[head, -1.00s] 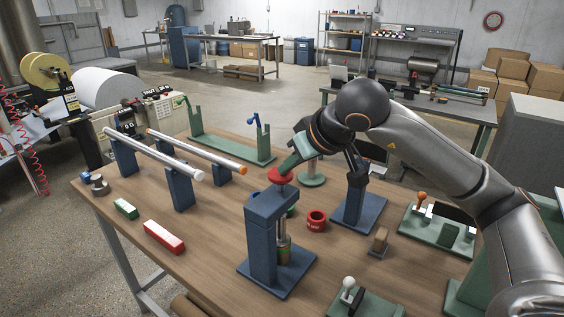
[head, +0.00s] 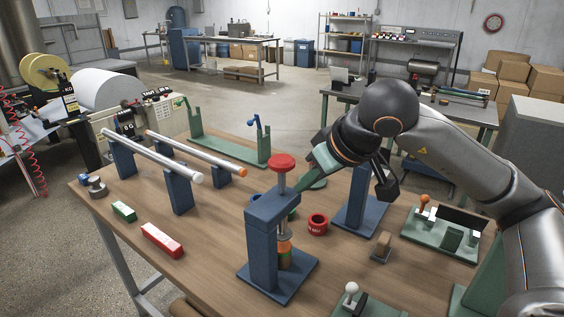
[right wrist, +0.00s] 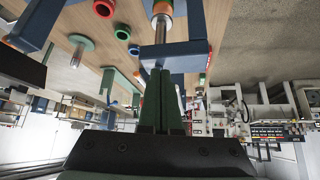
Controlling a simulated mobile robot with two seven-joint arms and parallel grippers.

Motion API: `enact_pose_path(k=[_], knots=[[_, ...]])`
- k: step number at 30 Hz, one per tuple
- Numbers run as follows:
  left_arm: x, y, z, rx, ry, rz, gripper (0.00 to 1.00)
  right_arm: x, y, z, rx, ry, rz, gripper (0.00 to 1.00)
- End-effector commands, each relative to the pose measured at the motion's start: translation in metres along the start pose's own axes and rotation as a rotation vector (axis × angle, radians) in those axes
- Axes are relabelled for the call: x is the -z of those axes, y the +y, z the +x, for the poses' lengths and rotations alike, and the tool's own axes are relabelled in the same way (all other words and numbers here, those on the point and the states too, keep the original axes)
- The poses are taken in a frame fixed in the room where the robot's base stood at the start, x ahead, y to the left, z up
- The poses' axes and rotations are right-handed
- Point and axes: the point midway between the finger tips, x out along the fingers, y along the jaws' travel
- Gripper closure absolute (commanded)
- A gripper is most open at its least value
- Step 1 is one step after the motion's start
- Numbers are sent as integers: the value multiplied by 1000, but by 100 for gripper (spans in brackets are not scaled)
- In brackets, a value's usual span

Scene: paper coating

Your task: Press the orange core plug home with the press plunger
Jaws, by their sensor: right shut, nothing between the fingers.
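The blue press (head: 262,240) stands near the front of the wooden table. Its red knob (head: 282,161) tops a silver plunger rod that stands clear above the press head. In the right wrist view the closed fingertips (right wrist: 161,72) are close to the press head, with the silver rod beyond. My left gripper is not in view.
A red ring (head: 317,224) lies right of the press. A blue stand (head: 357,206) is behind it, and a small block holder (head: 381,248) is to the right. Rollers on blue posts (head: 179,191) stand left. The table front left is mostly clear, beyond a red block (head: 162,239).

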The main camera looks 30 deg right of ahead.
Motion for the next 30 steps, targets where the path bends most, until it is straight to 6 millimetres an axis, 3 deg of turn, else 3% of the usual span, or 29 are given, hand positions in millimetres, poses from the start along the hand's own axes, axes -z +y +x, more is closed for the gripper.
enact_pose_path(k=[6, 12, 18, 30], knots=[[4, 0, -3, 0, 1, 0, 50, 0, 0, -51, -1, 3, 0, 100], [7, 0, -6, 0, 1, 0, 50, -2, 0, -86, 1, -3, 0, 100], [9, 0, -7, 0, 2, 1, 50, -4, 0, -99, 1, -9, 0, 100], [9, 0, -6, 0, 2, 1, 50, -4, 0, -99, 2, -9, -1, 100]])
